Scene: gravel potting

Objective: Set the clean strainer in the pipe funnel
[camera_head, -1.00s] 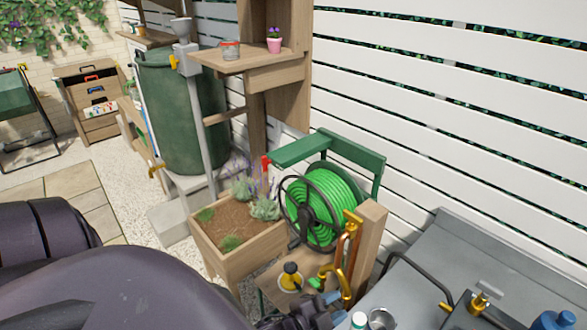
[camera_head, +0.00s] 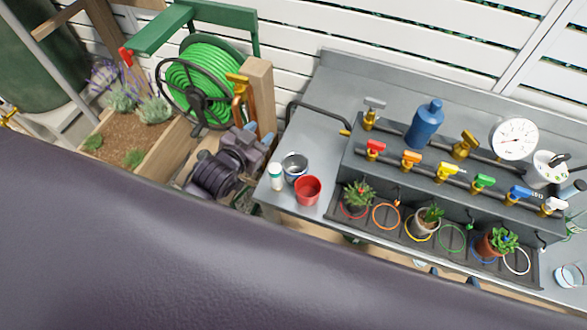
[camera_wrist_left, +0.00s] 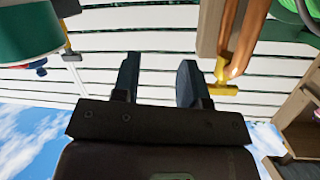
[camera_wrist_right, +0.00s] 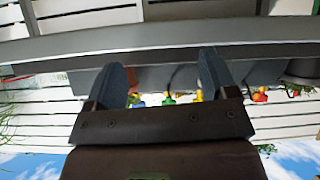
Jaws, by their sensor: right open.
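I cannot make out a strainer in any view; a small metal cup (camera_head: 294,167) on the left end of the grey bench may or may not be it. The pipe funnel is out of the head view now. My left gripper (camera_wrist_left: 157,72) is open and empty in its wrist view, with the white fence behind. In the head view my left wrist is a dark shape beside the wooden post, left of the bench. My right gripper (camera_wrist_right: 168,75) is open and empty in its wrist view, facing a grey bench edge; the head view does not show it.
A red pot (camera_head: 307,190) and a small white bottle (camera_head: 276,177) flank the metal cup. Coloured taps, a blue bottle (camera_head: 425,124), a gauge (camera_head: 514,139) and potted plants fill the bench to the right. A green hose reel (camera_head: 204,88) and wooden post (camera_head: 259,90) stand left.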

